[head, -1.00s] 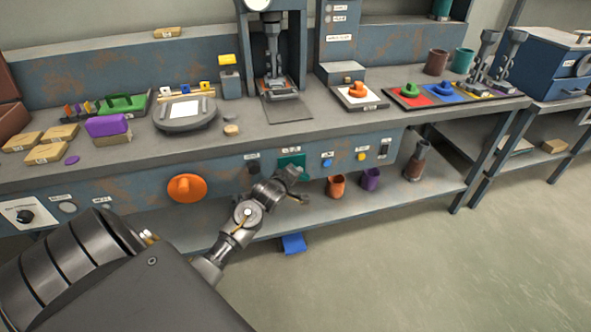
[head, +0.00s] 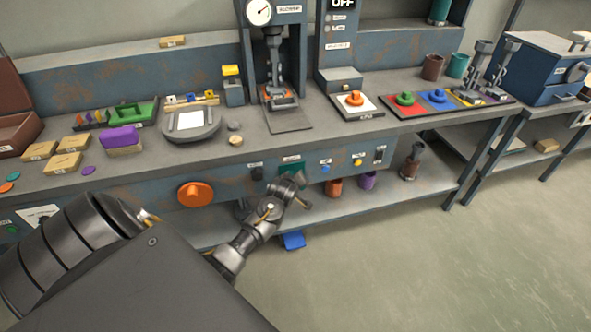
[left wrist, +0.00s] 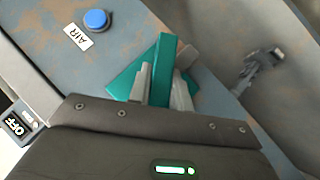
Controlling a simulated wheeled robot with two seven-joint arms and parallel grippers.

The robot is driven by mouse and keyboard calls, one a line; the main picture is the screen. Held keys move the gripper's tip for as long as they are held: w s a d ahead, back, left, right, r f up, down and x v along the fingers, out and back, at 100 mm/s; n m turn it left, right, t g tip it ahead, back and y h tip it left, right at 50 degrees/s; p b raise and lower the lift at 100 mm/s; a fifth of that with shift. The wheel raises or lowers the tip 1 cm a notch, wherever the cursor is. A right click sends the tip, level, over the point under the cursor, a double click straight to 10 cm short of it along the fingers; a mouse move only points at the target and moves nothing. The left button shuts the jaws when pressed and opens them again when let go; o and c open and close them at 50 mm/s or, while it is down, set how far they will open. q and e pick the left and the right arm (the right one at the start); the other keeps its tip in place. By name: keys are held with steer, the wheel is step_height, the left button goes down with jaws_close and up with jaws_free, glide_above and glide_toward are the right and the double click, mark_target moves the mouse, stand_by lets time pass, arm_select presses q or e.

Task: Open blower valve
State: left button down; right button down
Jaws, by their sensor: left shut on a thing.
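The blower valve appears to be the teal plate with a raised teal handle (left wrist: 164,52) in the left wrist view. In the head view the teal plate (head: 291,166) sits on the bench's front panel, partly hidden by my left gripper (head: 296,183). In the left wrist view my left gripper (left wrist: 160,80) has its two grey fingers on either side of the handle, shut on it. The plate's label is too small to read. My right gripper is not in view.
A blue button (left wrist: 96,20) labelled AIR is beside the valve. An orange knob (head: 195,194) is left of it on the panel. Cups stand on the lower shelf. A blue piece (head: 293,241) lies below. The floor at right is clear.

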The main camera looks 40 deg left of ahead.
arm_select(q)
steer(key=m+g+p, duration=0.1)
steer(key=p, duration=0.1)
steer(key=g+y+p, duration=0.1)
steer(key=p, duration=0.2)
steer(key=shift+s+d+m+g, duration=0.1)
steer(key=shift+d+m+g, duration=0.05)
steer(key=shift+m+g, duration=0.25)
steer(key=shift+g+y+p, duration=0.3)
steer(key=shift+p, duration=0.1)
steer(key=shift+m+g+p, duration=0.3)
steer(key=shift+m+p, duration=0.05)
steer(key=shift+m, duration=0.05)
steer(key=shift+f+g+y+p, duration=0.15)
steer(key=shift+g+y+p, duration=0.15)
steer(key=shift+g+y, duration=0.15)
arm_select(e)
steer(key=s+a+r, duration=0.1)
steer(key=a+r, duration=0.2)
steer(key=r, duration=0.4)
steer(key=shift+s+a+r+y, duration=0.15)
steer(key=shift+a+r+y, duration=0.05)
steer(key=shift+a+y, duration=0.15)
arm_select(q)
steer(key=c, duration=1.5)
jaws_free()
steer(key=shift+o, duration=1.1)
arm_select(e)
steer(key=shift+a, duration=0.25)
